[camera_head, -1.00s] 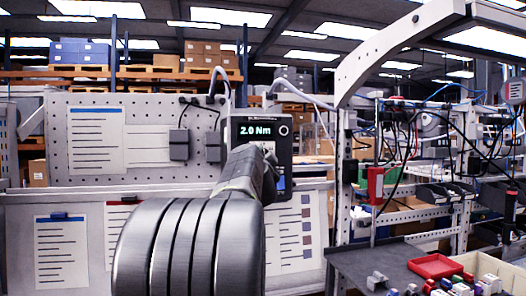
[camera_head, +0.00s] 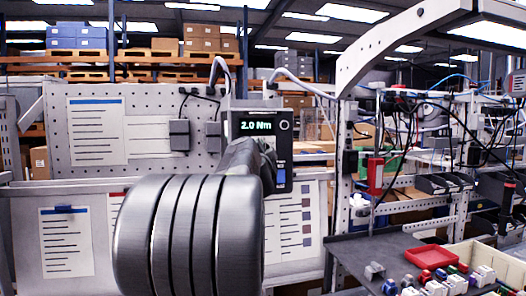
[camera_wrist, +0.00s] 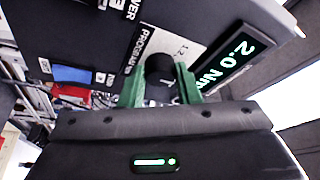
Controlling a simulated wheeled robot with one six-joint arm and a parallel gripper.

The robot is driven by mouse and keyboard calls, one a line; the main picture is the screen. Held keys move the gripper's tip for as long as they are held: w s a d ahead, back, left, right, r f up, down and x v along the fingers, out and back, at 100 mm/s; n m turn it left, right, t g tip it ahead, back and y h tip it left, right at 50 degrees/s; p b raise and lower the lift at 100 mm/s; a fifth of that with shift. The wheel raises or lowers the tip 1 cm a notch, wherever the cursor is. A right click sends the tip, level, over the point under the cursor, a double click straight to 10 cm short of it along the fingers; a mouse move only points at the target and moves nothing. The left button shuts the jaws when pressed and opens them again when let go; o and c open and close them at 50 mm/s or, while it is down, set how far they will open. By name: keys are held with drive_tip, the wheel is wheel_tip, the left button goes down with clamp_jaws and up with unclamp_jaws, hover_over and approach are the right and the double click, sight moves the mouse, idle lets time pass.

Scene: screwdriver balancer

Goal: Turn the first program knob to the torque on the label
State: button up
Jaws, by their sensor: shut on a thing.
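The controller box (camera_head: 284,152) hangs on the panel in the head view, with a lit display (camera_head: 256,126) that reads 2.0 Nm. The display (camera_wrist: 227,62) also shows in the wrist view, tilted, at the upper right. The black program knob (camera_wrist: 159,68) sits on the box face near a white label marked PROGRAM (camera_wrist: 141,48). My gripper (camera_wrist: 160,84) has its green fingers on both sides of the knob and is shut on it. In the head view my arm covers the knob and the lower left of the box. The torque label cannot be made out.
A blue switch (camera_wrist: 72,74) sits on the box face beside the knob. Paper sheets (camera_head: 66,242) hang on the panel to the left. A dark bench with a red tray (camera_head: 434,257) and several small coloured parts stands at the lower right.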

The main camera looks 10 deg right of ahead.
drive_tip(key=shift+r, duration=0.1)
drive_tip(key=o, duration=1)
drive_tip(key=shift+c, duration=0.2)
drive_tip(key=shift+s, duration=0.1)
drive_tip(key=b+v, duration=0.1)
drive_tip(key=v, duration=1.2)
drive_tip(key=shift+s+b, duration=0.3)
drive_tip(key=shift+s, duration=0.05)
drive_tip(key=shift+w+a, duration=0.1)
drive_tip(key=p+x, duration=0.1)
drive_tip(key=x, duration=1.2)
drive_tip(key=shift+w+p, duration=0.3)
drive_tip(key=shift+w, duration=0.05)
